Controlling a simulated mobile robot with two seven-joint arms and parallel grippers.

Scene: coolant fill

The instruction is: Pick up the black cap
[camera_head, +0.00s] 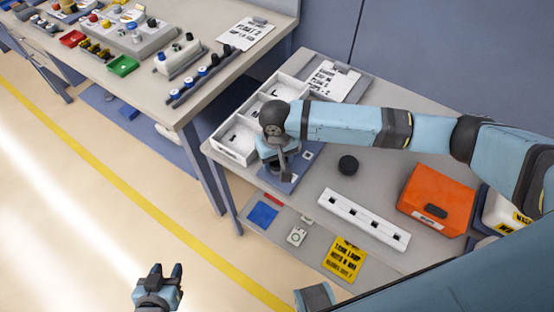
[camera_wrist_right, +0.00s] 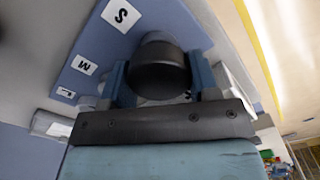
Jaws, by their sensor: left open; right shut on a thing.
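My right gripper (camera_head: 277,170) is over the blue board (camera_head: 284,185) on the small grey table. In the right wrist view its two blue fingers (camera_wrist_right: 158,85) are shut on a black round thing (camera_wrist_right: 158,68), which looks like the black cap. The blue board (camera_wrist_right: 135,30) with its S and M labels shows behind it. I cannot tell whether the held cap touches the board. Another black round piece (camera_head: 348,164) lies on the table, right of the gripper. My left gripper (camera_head: 166,270) is open and empty, low over the floor.
A white divided tray (camera_head: 236,150) stands left of my right gripper. A white strip with square holes (camera_head: 363,219) and an orange case (camera_head: 436,200) lie to the right. A yellow card (camera_head: 345,259) is on the lower shelf. A workbench (camera_head: 165,95) stands back left.

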